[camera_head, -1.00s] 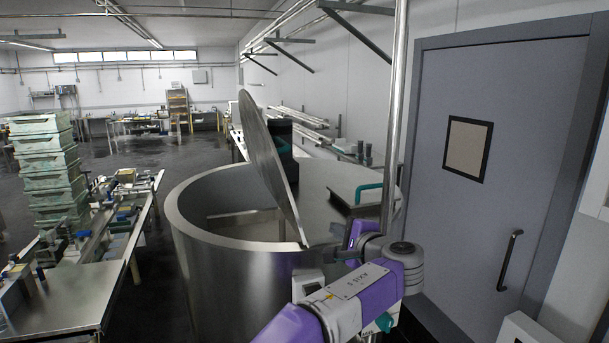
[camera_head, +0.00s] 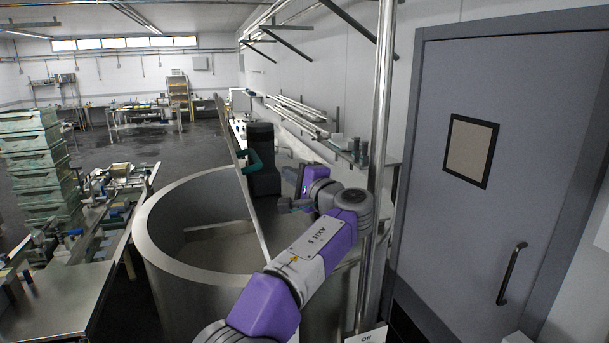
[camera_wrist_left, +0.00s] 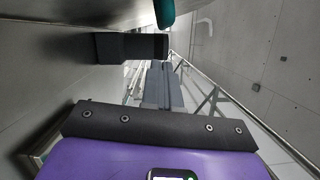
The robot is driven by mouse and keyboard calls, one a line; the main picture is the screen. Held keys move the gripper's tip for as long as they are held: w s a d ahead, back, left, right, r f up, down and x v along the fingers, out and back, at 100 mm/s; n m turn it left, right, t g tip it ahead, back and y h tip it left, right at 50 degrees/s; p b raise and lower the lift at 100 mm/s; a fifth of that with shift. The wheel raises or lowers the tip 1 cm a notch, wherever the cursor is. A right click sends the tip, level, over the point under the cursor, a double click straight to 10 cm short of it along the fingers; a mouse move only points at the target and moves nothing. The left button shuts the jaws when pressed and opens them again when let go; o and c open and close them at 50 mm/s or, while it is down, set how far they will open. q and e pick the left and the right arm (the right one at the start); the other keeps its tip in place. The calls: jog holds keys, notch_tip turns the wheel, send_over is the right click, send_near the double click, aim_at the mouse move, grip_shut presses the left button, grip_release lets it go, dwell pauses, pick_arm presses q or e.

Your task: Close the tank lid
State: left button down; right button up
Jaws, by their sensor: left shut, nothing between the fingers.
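The tank (camera_head: 165,262) is a large round steel vat, open on its left half, with its interior visible. Its steel lid (camera_head: 237,150) stands raised near the middle of the tank, seen almost edge-on in the head view. A teal handle (camera_head: 254,162) sits on the lid's right face; a teal piece, probably this handle, shows at the top of the left wrist view (camera_wrist_left: 165,12). My left gripper (camera_head: 285,205) is to the right of the raised lid, above the tank's right half, shut and empty. Its fingers show in the wrist view (camera_wrist_left: 162,86). Contact with the lid cannot be told. My right gripper is not in view.
A vertical steel pipe (camera_head: 383,100) stands right of my left arm, before a grey door (camera_head: 470,220). A dark unit (camera_head: 263,150) stands behind the lid. A work table (camera_head: 65,290) and stacked green crates (camera_head: 35,165) are on the left.

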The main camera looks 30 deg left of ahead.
pick_arm(q)
jog(key=a, duration=0.1)
jog(key=s+a, duration=0.2)
jog(key=shift+a+r, duration=0.2)
jog(key=shift+r, duration=0.15)
jog(key=shift+s, duration=0.25)
jog(key=shift+a, duration=0.1)
